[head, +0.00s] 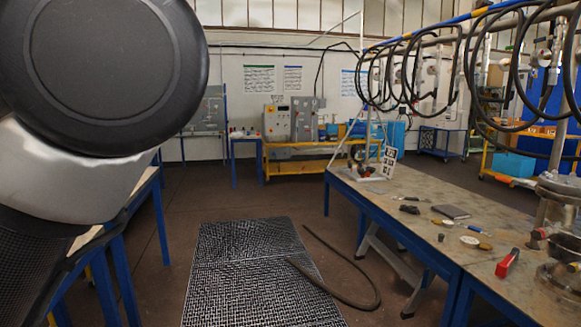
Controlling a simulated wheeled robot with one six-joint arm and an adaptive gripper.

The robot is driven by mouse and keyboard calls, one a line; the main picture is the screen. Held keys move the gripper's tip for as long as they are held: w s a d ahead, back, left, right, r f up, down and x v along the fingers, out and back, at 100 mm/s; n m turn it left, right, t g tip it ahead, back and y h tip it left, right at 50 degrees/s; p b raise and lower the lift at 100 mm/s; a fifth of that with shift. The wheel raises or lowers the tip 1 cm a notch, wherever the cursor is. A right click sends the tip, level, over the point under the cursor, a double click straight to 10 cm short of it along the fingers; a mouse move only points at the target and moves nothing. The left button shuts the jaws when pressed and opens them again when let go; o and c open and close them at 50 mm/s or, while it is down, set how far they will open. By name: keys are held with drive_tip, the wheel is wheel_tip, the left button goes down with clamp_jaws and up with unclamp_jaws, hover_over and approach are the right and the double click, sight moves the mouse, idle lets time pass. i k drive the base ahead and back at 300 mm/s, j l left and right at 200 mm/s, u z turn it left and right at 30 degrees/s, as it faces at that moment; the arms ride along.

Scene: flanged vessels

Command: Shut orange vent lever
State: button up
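I cannot make out an orange vent lever for certain in the head view. At the right edge a metal flanged vessel (555,212) stands on the right-hand workbench (410,190), partly cut off by the frame. A small dark part with a reddish end (538,235) shows at its left side. A red handle-like piece (508,262) lies or sticks out in front of it; I cannot tell whether it is fixed to anything. My arm fills the upper left, dark and light grey. My gripper is not in view.
A metal grate (250,275) and a black hose (345,280) lie on the floor. Black hose loops (410,65) hang above the bench. The floor beyond the grate is clear.

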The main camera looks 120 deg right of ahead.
sight(499, 178)
drive_tip(key=z, duration=5.5)
drive_tip(key=i+l+u, duration=0.1)
drive_tip(key=i+l, duration=0.25)
drive_tip(key=i, duration=0.15)
drive_tip(key=i+l+u, duration=0.15)
drive_tip(key=i+l, duration=0.2)
drive_tip(key=i, duration=0.2)
